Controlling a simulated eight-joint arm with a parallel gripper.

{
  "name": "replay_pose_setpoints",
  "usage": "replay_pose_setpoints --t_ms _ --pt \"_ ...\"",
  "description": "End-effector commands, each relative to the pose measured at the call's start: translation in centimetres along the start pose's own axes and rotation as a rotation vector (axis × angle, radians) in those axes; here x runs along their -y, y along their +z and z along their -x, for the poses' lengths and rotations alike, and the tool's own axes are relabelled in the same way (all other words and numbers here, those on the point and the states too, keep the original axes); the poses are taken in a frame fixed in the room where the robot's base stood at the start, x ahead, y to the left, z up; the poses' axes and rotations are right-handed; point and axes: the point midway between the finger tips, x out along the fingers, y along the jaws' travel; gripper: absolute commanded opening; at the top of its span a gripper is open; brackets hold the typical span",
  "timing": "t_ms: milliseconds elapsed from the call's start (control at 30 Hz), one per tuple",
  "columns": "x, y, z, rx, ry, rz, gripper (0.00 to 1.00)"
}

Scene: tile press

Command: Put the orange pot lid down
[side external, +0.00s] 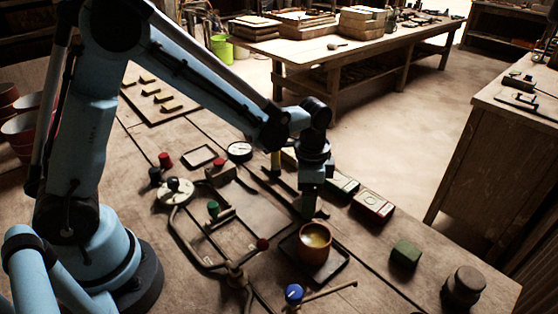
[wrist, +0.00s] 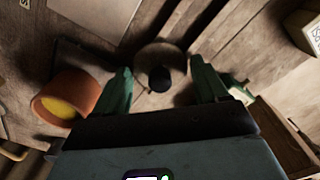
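The orange pot (side external: 314,256) stands upright on a dark square tray, with yellow contents showing and no lid on it. It also shows in the wrist view (wrist: 84,88) to the left of the fingers. A round grey-brown disc (wrist: 150,52) with a black knob (wrist: 160,78), seemingly the lid, lies below and between my gripper's fingers (wrist: 161,66); its colour does not read as orange in this light. The fingers are apart, with gaps on both sides of the knob. In the side view my gripper (side external: 309,212) points down just behind the pot, hiding most of the disc.
The dark tray (side external: 340,268) lies under the pot. A green block (side external: 405,254) and a dark round jar (side external: 464,287) stand to the right. Small boxes (side external: 373,207) line the far edge. A blue knob (side external: 294,293) and bent metal levers are close in front.

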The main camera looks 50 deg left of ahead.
Motion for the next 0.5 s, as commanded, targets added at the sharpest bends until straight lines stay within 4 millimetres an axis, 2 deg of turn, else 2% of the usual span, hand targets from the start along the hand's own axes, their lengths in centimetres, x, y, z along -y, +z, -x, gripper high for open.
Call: replay_pose_setpoints --t_ms 33,100,367,500 --pt "0.00 0.00 0.01 0.000 0.000 0.000 0.81" --pt "0.00 0.00 0.02 0.000 0.000 0.000 0.90" --pt "0.00 0.00 0.06 0.000 0.000 0.000 0.90" --pt "0.00 -0.01 0.73 0.000 0.000 0.000 0.90"
